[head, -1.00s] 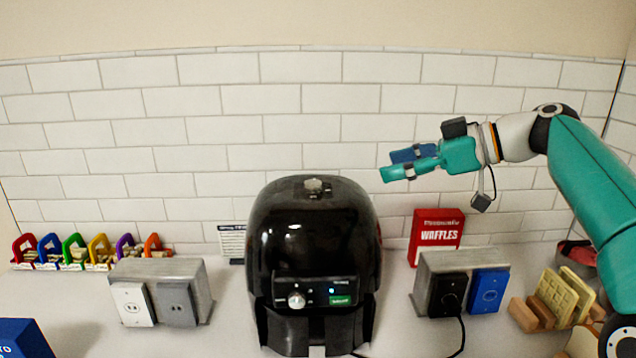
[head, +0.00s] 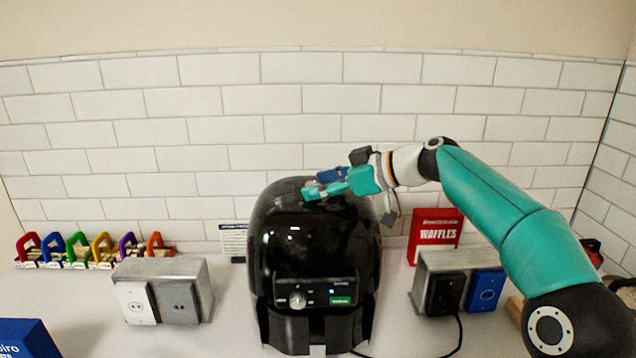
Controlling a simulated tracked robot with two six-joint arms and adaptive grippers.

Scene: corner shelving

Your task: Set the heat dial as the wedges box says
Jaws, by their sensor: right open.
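A black air fryer (head: 310,245) stands in the middle of the counter. Its front panel has a silver knob (head: 298,301), a small blue light and a green display. The knob on its top is now hidden behind my right gripper (head: 318,184), which is open, with its fingers over the fryer's top. I cannot tell whether they touch it. A blue box (head: 25,340) is cut off at the lower left; only part of its lettering shows, so I cannot tell whether it is the wedges box. A red box (head: 436,235) reads WAFFLES. My left gripper is out of view.
A grey block with outlets (head: 165,268) stands left of the fryer. Another block with a black plug (head: 446,293) and a blue plate (head: 487,290) stands right. Coloured holders (head: 78,250) line the back left. A small printed card (head: 233,242) stands behind the fryer.

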